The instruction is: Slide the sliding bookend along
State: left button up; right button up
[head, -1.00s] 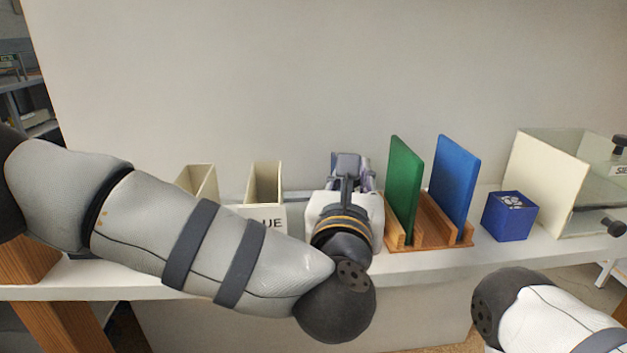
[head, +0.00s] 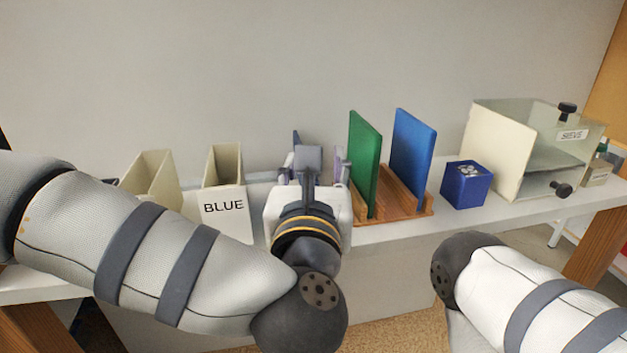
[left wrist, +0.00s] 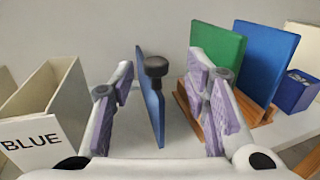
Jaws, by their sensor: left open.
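The sliding bookend appears to be the thin upright blue plate (left wrist: 150,100) with a black knob (left wrist: 156,66) beside its top in the left wrist view. In the head view only a narrow blue edge (head: 296,141) of it shows behind my left gripper (head: 314,165). My left gripper, also in the left wrist view (left wrist: 160,84), is open, with one finger on each side of the plate and knob. Gaps show between the fingers and the plate.
A cream holder (head: 224,212) marked BLUE and another cream holder (head: 150,175) stand left of the gripper. Close on the right, a wooden rack (head: 402,205) holds a green panel (head: 365,160) and blue panel (head: 412,155). A blue box (head: 466,186) and sieve case (head: 490,150) stand farther right.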

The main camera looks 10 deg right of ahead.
pick_arm(q)
jog(key=v, duration=0.8)
jog(key=s+a+f+m+g+p, duration=0.1)
jog(key=s+a+f+m+g, duration=0.2)
jog(key=f+m, duration=0.45)
jog(key=s+a+f+m+g+p, duration=0.1)
jog(key=s+f+m+g, duration=0.35)
jog(key=f, duration=0.55)
jog(key=s+a+f+m+g, duration=0.2)
jog(key=s+f+m+g, duration=0.15)
jog(key=f+m, duration=0.45)
jog(key=s+a+f+m+g+y+p, duration=0.1)
jog(key=s+a+f+m+g, duration=0.3)
jog(key=s+a, duration=0.7)
jog(key=s+a+f+m+g+y+p, duration=0.1)
jog(key=s+a+f+m+g+y, duration=0.2)
jog(key=s+a+f+m+g, duration=0.2)
jog(key=s+a+f+m, duration=0.1)
jog(key=s+a+m, duration=0.2)
jog(key=s+a, duration=0.4)
jog(key=shift+s+a+f+m+y, duration=0.25)
jog(key=shift+s+a+m+y, duration=0.1)
jog(key=shift+s, duration=0.25)
pick_arm(e)
jog(key=w+r+t, duration=0.1)
jog(key=w+r, duration=0.3)
jog(key=r, duration=0.1)
jog(key=shift+w+t, duration=0.35)
jog(key=shift+t, duration=0.05)
